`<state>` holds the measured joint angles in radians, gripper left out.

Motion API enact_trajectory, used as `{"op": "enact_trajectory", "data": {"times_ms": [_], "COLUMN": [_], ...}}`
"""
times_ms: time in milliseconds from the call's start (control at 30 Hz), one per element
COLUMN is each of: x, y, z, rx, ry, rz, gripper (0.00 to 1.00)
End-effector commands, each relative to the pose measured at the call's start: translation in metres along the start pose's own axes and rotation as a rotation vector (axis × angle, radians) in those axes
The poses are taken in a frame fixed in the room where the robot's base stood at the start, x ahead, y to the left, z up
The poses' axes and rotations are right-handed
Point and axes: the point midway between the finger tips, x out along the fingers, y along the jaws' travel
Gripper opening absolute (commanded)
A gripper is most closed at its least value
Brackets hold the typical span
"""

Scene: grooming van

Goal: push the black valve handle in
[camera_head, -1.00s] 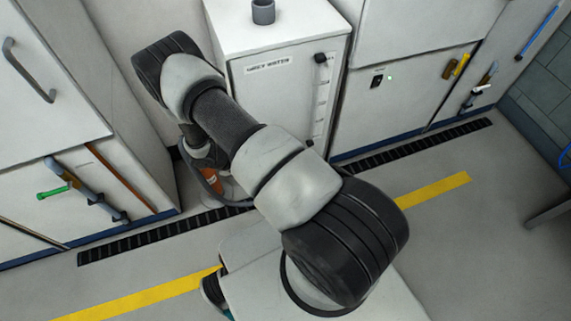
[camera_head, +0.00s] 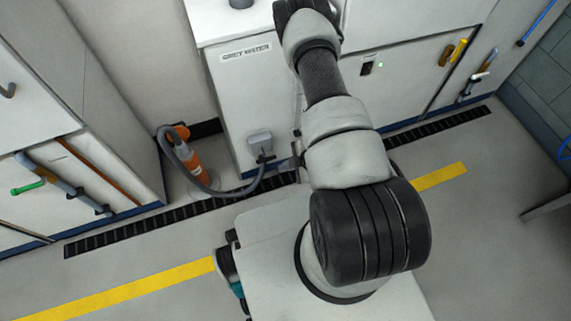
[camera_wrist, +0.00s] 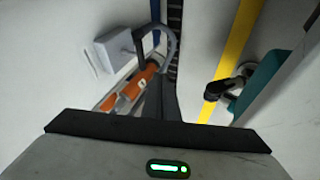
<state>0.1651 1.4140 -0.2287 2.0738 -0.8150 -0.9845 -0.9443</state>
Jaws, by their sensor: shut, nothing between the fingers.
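A grey box (camera_head: 259,144) sits low on the front of the white grey water tank (camera_head: 232,90). A small black part (camera_head: 266,157), which may be the valve handle, sticks out from the box where a grey hose (camera_head: 236,193) joins it. I cannot tell how far out it stands. In the wrist view, the grey box (camera_wrist: 116,50) is at upper left and the hose (camera_wrist: 172,42) loops beside it. My gripper (camera_wrist: 160,82) is shut and empty, pointing down past the hose loop, apparently apart from the box.
An orange pump-like unit (camera_head: 186,158) stands in the gap left of the tank, and the hose runs from it. A black floor grating (camera_head: 130,231) and yellow line (camera_head: 130,295) cross the floor. Open floor lies in front.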

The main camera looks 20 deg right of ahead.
Motion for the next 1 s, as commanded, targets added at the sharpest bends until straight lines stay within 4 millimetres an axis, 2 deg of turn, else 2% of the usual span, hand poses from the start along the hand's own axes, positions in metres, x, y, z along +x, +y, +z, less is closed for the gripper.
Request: {"op": "enact_trajectory", "data": {"times_ms": [33, 100, 367, 433, 600, 1000], "x": [0.014, 0.03, 0.084, 0.089, 0.099, 0.101], "y": [-0.002, -0.003, -0.002, 0.012, 0.027, 0.032], "z": [0.001, 0.001, 0.001, 0.003, 0.003, 0.003], "rx": [-0.002, -0.003, -0.005, -0.005, -0.004, -0.003], "ry": [0.002, 0.001, 0.001, -0.001, -0.001, -0.001], "rz": [-0.001, -0.002, -0.001, 0.003, 0.0, -0.002], "gripper": [0.0, 0.0, 0.0, 0.0, 0.0, 0.0]}}
